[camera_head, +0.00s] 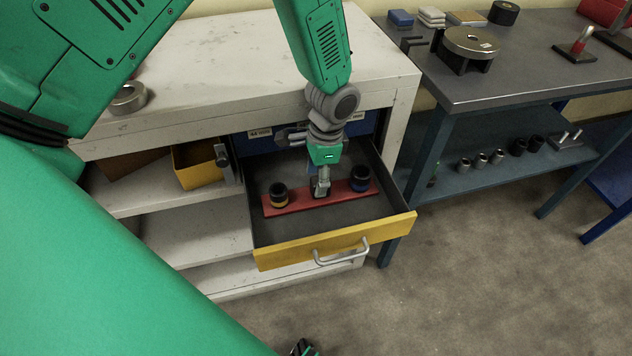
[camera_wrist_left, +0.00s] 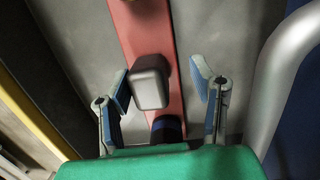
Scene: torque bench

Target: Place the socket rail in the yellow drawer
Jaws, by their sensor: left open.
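The yellow drawer (camera_head: 330,243) is pulled out of the white bench, with its yellow front and silver handle towards me. The red socket rail (camera_head: 297,203) lies inside on the dark drawer floor, with a dark socket standing near each end. My left gripper (camera_head: 322,186) points down over the rail's middle. In the left wrist view its fingers (camera_wrist_left: 161,83) are spread apart, either side of a dark grey block (camera_wrist_left: 150,88) on the rail (camera_wrist_left: 143,35); I see no finger closed on it. My right gripper is not clearly in view.
The white bench (camera_head: 225,60) stands behind, with a metal ring (camera_head: 128,98) on top and a yellow bin (camera_head: 195,165) on its shelf left of the drawer. A dark workbench (camera_head: 520,75) with parts stands at right. Clear floor lies right of the drawer.

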